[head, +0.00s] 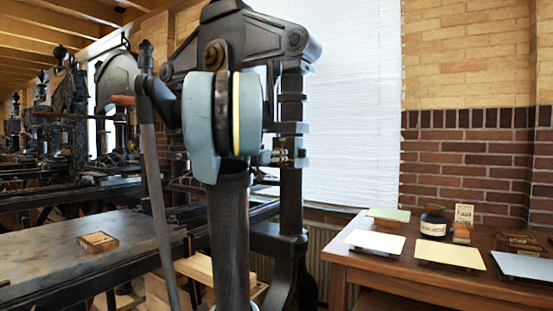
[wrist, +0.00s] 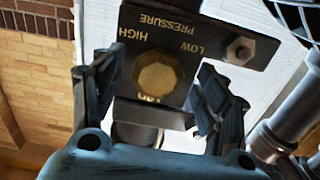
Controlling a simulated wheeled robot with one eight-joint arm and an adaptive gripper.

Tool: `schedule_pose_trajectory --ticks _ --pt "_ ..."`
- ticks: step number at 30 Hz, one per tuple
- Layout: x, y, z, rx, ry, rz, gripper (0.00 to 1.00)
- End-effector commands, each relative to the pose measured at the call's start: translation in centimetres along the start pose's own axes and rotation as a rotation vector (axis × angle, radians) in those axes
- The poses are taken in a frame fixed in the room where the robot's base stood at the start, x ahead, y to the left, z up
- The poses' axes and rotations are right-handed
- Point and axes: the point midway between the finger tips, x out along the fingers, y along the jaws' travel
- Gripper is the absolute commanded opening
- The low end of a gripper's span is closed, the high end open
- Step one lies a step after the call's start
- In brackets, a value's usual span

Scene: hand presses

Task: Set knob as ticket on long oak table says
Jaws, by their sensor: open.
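A brass, many-sided knob (wrist: 159,76) sits on a dark plate (wrist: 200,28) that shows upside down in the wrist view. The plate reads PRESSURE, HIGH and LOW; another pale label at the knob's lower edge is partly hidden. I cannot tell the knob's setting. My gripper (wrist: 162,82) is open, its fingers standing apart on either side of the knob; I cannot tell whether they touch it. In the head view my arm covers the knob and gripper. A small lettered ticket (head: 464,214) stands upright on the oak table (head: 385,269); its words are too small to read surely.
A dark iron press (head: 291,170) stands just behind my arm. The table also bears an ink jar (head: 433,222), several pale sheets on low stands and a dark box (head: 522,243). A bolt head (wrist: 240,50) juts from the plate near my right finger.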

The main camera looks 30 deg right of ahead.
Motion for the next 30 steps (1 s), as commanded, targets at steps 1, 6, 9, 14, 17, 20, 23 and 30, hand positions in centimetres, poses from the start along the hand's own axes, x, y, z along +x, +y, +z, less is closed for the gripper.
schedule_pose_trajectory --ticks 1,6,9,14,17,20,23,30 --pt "0.7 0.1 0.0 0.0 0.0 0.002 0.67" --pt "2.2 0.0 0.0 0.0 0.0 0.001 0.67" --pt "2.7 0.0 0.0 0.0 0.0 0.001 0.67" --pt "2.9 0.0 0.0 0.0 0.0 0.0 0.67" --pt "2.9 0.0 0.0 0.0 0.0 0.0 0.67" --pt "2.9 0.0 0.0 0.0 0.0 0.0 0.6" --pt "2.9 0.0 0.0 0.0 0.0 0.0 0.38" --pt "2.9 -0.1 0.0 0.0 0.0 -0.002 0.21"
